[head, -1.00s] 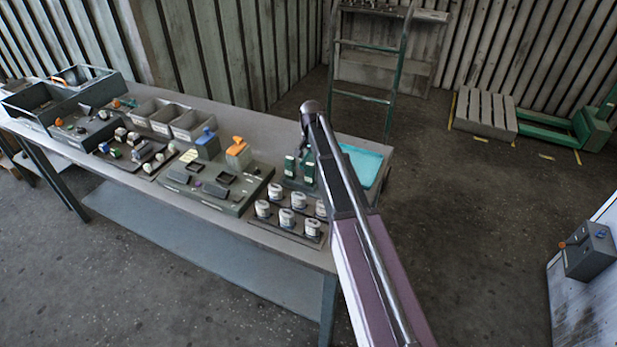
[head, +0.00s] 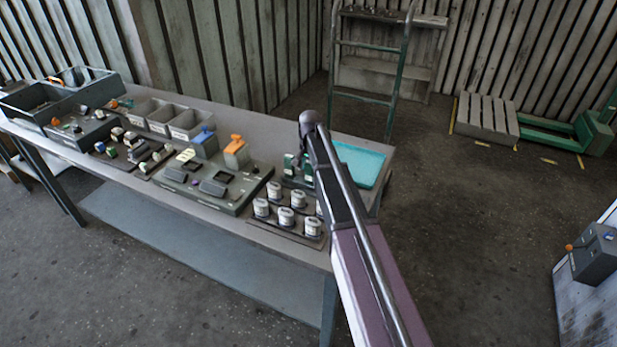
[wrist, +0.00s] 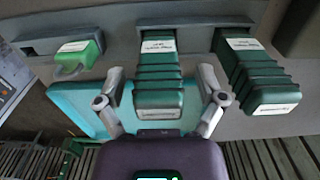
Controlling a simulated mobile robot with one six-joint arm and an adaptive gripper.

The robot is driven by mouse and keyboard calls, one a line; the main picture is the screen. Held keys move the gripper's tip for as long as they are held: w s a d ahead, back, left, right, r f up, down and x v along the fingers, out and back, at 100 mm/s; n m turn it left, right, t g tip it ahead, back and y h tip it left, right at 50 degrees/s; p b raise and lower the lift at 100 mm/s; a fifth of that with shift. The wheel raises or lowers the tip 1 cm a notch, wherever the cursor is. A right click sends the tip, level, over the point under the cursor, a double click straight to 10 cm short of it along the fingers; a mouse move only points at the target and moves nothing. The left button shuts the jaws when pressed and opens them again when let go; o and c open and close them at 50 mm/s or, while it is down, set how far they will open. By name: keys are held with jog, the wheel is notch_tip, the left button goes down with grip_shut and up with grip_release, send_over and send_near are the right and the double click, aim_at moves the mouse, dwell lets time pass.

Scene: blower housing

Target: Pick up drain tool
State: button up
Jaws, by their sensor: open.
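Two dark green ribbed handles with white labels stand in a rack on the bench. The label print is too small to read, so I cannot tell which is the drain tool. In the wrist view, the middle green handle (wrist: 158,85) lies between the fingers of my gripper (wrist: 161,76), which is open around it. The other green handle (wrist: 258,78) is to the right, outside the fingers. A lighter green piece (wrist: 82,55) sits in a holder at the left. In the head view, the green handles (head: 290,166) are partly hidden behind my arm.
A turquoise tray (head: 362,164) lies at the bench's right end. White labelled containers (head: 285,216) stand in front of the handles. A grey fixture board (head: 215,186) and open bins (head: 188,122) are to the left. A green ladder frame (head: 372,95) stands behind.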

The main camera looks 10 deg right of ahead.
dwell(0.4)
jog(key=c, duration=1)
jog(key=shift+r, duration=0.1)
notch_tip(320, 180, up, 10)
jog(key=p, duration=1)
jog(key=shift+f, duration=0.2)
notch_tip(320, 180, down, 4)
jog(key=b, duration=0.3)
jog(key=shift+s+r+b, duration=0.1)
jog(key=shift+r+b, duration=0.05)
jog(key=shift+b, duration=0.25)
